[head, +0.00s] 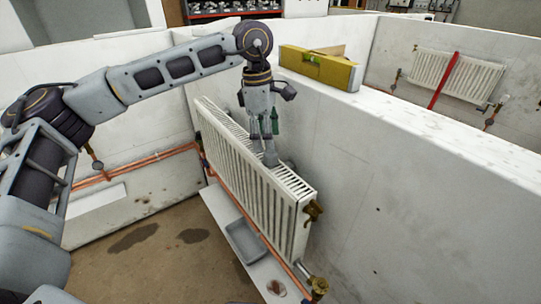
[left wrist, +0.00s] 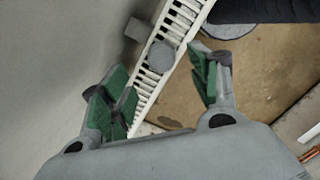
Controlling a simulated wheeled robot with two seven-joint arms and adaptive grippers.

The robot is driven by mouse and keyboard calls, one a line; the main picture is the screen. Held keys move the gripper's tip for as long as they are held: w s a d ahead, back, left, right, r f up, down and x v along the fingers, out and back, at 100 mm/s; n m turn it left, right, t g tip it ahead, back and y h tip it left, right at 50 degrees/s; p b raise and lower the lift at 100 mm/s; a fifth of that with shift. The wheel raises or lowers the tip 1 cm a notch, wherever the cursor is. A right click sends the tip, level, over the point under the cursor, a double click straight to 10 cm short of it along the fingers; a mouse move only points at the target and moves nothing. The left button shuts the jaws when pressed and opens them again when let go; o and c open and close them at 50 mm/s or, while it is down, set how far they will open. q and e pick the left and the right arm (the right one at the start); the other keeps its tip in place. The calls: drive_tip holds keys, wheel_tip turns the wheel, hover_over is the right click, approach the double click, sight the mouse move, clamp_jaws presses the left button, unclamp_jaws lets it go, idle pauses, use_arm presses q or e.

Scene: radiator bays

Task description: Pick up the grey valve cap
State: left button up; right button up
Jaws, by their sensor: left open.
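The grey valve cap (head: 270,157) stands on the top grille of the white radiator (head: 297,207), toward its near end. In the left wrist view the cap (left wrist: 161,57) shows as a round grey top, between the lines of the two fingers. My left gripper (head: 265,132) points down just above the cap. Its green-padded fingers (left wrist: 162,84) are spread and nothing is between the pads. I cannot tell whether the fingertips reach down to the cap's height. My right gripper is not in view.
A grey block (left wrist: 138,30) sits beside the radiator on the wall side. The white wall (head: 375,150) runs close along the radiator, with a yellow spirit level (head: 318,68) on its top. A grey tray (head: 244,243) lies on a white board below. A brass valve (head: 313,212) sticks out at the near end.

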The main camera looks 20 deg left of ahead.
sight(270, 158)
use_arm(q)
drive_tip(key=shift+f, duration=0.25)
drive_tip(key=shift+s+d+f+p, duration=0.1)
drive_tip(key=shift+d+f+p, duration=0.15)
drive_tip(key=shift+f, duration=0.4)
drive_tip(key=shift+d+f+p, duration=0.15)
drive_tip(key=shift+f+p, duration=0.2)
drive_tip(key=shift+f, duration=0.25)
drive_tip(key=shift+d+f, duration=0.15)
drive_tip(key=shift+f, duration=1.15)
drive_tip(key=c, duration=0.9)
drive_tip(key=shift+o, duration=0.2)
drive_tip(key=shift+r, duration=0.1)
